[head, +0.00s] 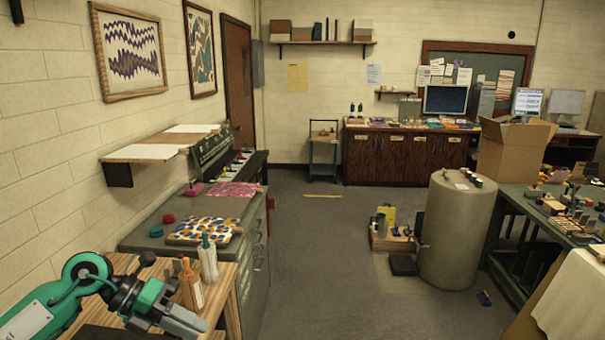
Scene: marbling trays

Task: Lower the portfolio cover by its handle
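I cannot pick out the portfolio cover or its handle with certainty. A dark green raised panel (211,144) with pale markings stands tilted up at the back of the left-hand cabinets, above a row of small coloured items; I cannot tell whether it is a portfolio cover. My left gripper (190,322) is at the lower left, beside the wooden stand and well apart from that panel. Its grey fingers lie close together, and I see nothing held between them. Whether they are fully shut is unclear. My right gripper is not in view.
Glue-like bottles (208,262) stand on the wooden stand (231,285) near my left gripper. Patterned sheets (204,230) lie on the grey cabinet (255,235). A wall shelf (150,152) juts out above. The middle floor (325,265) is open; a large drum (457,232) stands right.

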